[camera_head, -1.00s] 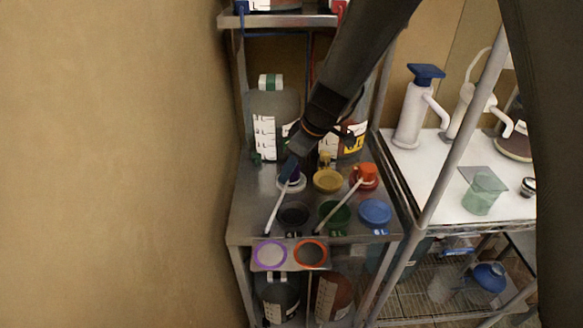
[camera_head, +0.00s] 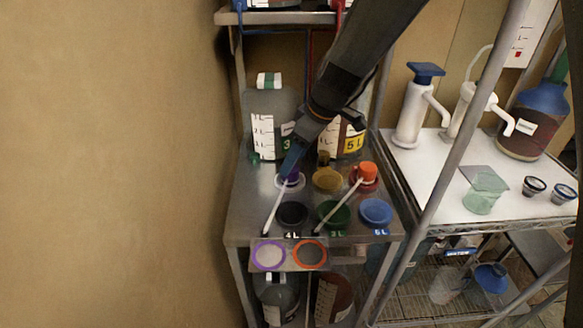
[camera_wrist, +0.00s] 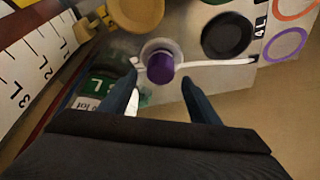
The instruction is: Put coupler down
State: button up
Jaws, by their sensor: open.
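A purple coupler (camera_wrist: 160,66) with a white tube sits upright on a white round holder on the metal table. In the head view the purple coupler (camera_head: 294,174) is partly hidden by my gripper (camera_head: 289,164). My gripper is open. In the wrist view its two blue fingers (camera_wrist: 160,92) are spread to either side, just short of the purple coupler, and I see no contact. An orange coupler (camera_head: 368,171) with its own white tube stands on a red holder to the right.
Black (camera_head: 293,214), green (camera_head: 335,213), blue (camera_head: 376,212) and yellow (camera_head: 327,179) round lids lie close by. Purple (camera_head: 269,254) and orange (camera_head: 310,254) rings are at the front. A bottle (camera_head: 272,120) stands behind, with the wall at left.

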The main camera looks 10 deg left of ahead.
jog(key=b+v, duration=0.2)
jog(key=v, duration=0.5)
jog(key=shift+d+r, duration=0.2)
jog(key=shift+r, duration=0.1)
jog(key=shift+s, duration=0.1)
